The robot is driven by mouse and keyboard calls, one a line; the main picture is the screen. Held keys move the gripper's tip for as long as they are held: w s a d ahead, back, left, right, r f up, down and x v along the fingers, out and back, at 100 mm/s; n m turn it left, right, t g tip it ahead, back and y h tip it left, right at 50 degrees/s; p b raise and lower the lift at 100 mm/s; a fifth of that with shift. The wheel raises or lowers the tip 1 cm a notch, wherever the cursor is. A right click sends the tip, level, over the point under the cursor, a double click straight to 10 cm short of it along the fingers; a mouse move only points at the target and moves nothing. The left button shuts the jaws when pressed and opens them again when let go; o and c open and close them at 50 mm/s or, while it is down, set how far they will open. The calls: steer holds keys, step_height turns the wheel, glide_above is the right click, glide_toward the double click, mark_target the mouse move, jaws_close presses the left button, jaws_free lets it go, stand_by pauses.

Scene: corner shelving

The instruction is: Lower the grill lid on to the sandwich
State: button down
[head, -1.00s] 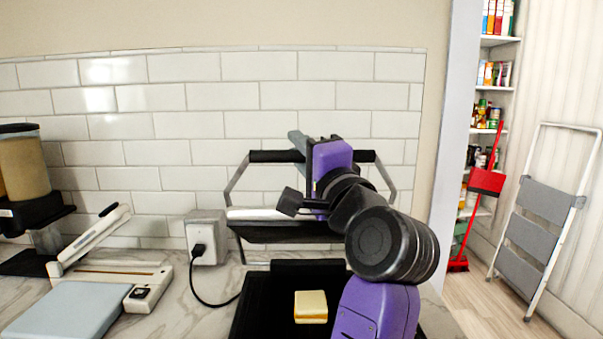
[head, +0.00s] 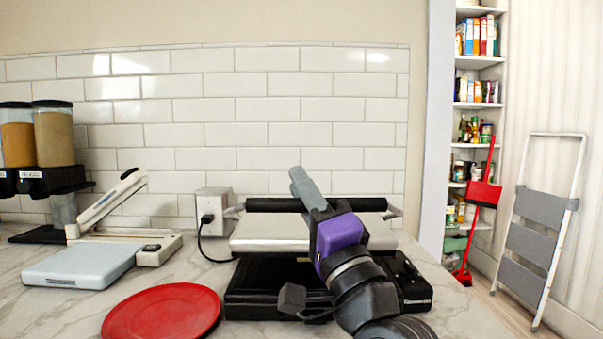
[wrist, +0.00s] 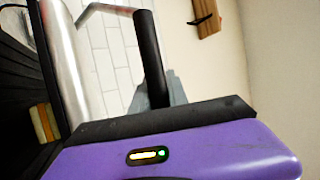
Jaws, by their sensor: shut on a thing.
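The grill has a silver lid (head: 270,233) over a black base (head: 250,292). The lid is low and close to level, with a dark gap in front between it and the base. My gripper (head: 303,190) is shut on the black handle bar (head: 268,205), near its middle. The bar also shows in the wrist view (wrist: 151,55), with a grey finger against it. The sandwich (wrist: 42,123) shows as a yellow and brown edge beside the lid's dark underside in the wrist view. Whether they touch I cannot tell. The head view hides the sandwich.
A red plate (head: 163,314) lies front left of the grill. A pale blue scale (head: 82,266), a white slicing device (head: 145,250) and food dispensers (head: 42,140) stand further left. A wall socket box (head: 214,203) is behind the grill. A step ladder (head: 540,230) stands at right.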

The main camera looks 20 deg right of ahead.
steer(key=s+a+f+b, duration=0.1)
steer(key=s+f+b, duration=0.1)
steer(key=f, duration=0.3)
steer(key=shift+s+f+y, duration=0.2)
steer(key=shift+s+y, duration=0.1)
steer(key=shift+s, duration=0.3)
steer(key=shift+a, duration=0.1)
steer(key=c, duration=1.3)
jaws_free()
steer(key=shift+f, duration=0.1)
steer(key=v, duration=0.7)
steer(key=shift+s+f, duration=0.25)
